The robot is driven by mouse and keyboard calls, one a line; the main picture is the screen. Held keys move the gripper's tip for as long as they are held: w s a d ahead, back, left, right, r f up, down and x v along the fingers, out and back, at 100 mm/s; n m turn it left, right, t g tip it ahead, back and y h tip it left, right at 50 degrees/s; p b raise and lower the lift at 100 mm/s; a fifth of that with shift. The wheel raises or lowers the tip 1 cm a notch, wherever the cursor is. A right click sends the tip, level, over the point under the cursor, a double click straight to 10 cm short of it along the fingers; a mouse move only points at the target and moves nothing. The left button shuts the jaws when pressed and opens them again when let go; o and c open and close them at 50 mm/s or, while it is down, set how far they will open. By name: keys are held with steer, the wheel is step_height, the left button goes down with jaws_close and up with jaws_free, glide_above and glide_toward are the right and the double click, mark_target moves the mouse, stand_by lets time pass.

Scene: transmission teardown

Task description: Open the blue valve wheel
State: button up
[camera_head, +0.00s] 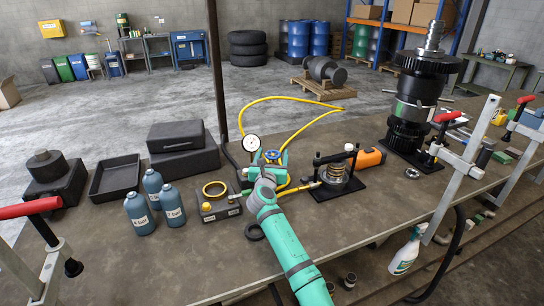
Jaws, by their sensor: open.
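The small blue valve wheel (272,155) sits at the middle of the workbench, just right of a round white pressure gauge (251,143). My teal arm reaches up from the bottom edge, and my gripper (268,164) is at the wheel, in front of it and partly covering it. The gripper is open. Whether the fingers touch the wheel or stand just short of it I cannot tell. The lower part of the wheel and the valve body are hidden behind my gripper.
Yellow hoses (318,118) loop behind the valve. A black press fixture (336,174) with a spring stands close on the right. A grey block with a brass ring (215,190) and blue bottles (172,199) stand left. A tall gear assembly (410,110) stands farther right.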

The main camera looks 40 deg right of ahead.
steer(key=c, duration=1.1)
steer(key=shift+o, duration=0.2)
steer(key=shift+s+d, duration=0.1)
steer(key=shift+d, duration=0.05)
steer(key=shift+w+a, duration=0.25)
steer(key=shift+a, duration=0.2)
steer(key=shift+s+d+n+t+y, duration=0.15)
steer(key=shift+d+n+t+y, duration=0.1)
steer(key=shift+n+t+y, duration=0.8)
steer(key=shift+s+d+n+t+y, duration=0.1)
steer(key=shift+d+n+t+y, duration=0.15)
steer(key=shift+n+t+y, duration=0.8)
steer(key=n+y, duration=0.1)
steer(key=y, duration=0.1)
steer(key=shift+s+y, duration=0.1)
steer(key=shift+y, duration=0.3)
steer(key=shift+n+t+y, duration=0.3)
steer(key=shift+n+y, duration=0.8)
steer(key=shift+y, duration=0.6)
steer(key=shift+a+n+y, duration=0.1)
steer(key=shift+n+y, duration=0.2)
steer(key=shift+y, duration=0.1)
